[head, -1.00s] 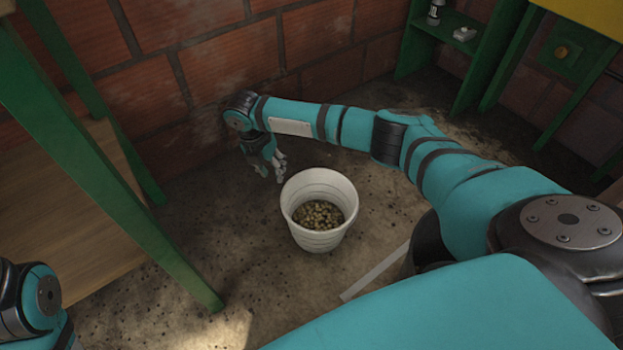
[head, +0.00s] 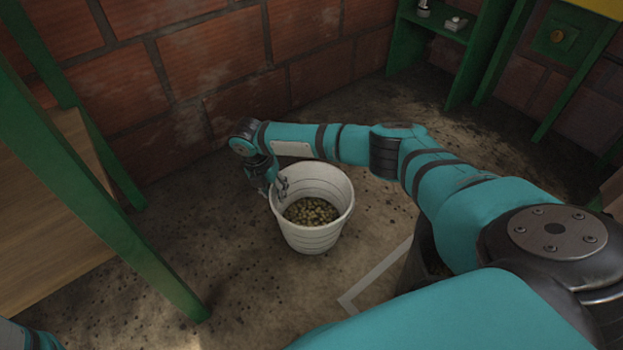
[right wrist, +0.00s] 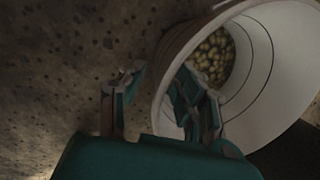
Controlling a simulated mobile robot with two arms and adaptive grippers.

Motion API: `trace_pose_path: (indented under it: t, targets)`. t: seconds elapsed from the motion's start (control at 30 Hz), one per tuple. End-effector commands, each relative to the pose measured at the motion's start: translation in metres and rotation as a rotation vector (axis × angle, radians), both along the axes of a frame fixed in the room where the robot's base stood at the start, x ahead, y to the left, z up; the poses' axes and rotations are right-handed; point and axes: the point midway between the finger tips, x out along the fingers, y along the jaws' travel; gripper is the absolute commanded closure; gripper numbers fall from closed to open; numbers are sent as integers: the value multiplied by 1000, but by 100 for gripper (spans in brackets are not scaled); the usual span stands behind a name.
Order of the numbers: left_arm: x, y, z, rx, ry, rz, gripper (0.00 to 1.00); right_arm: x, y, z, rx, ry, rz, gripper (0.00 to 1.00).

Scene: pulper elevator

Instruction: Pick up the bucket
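The white bucket (head: 313,238) stands upright on the floor, with greenish-brown beans (head: 310,211) in its bottom. My right gripper (head: 272,187) is at the bucket's left rim, pointing down. In the right wrist view, the right gripper (right wrist: 160,80) is open astride the bucket wall: one finger is outside and the other is inside the bucket (right wrist: 285,50). A gap shows between the outer finger and the wall. The beans (right wrist: 214,58) lie deeper inside. My left gripper is out of view; only a bit of my left arm shows at the bottom left.
A green-framed stand with a wooden board (head: 45,220) is on the left. A brick wall (head: 220,60) runs behind. A green shelf (head: 440,25) stands at the back right. The floor around the bucket's front is clear.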

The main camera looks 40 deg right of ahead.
Motion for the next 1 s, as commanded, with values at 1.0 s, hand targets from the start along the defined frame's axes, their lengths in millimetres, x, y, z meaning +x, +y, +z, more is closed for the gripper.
trace_pose_path:
  t: [1.0]
  targets:
    - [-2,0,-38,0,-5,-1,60,-5,-9,-40,0,2,1,100]
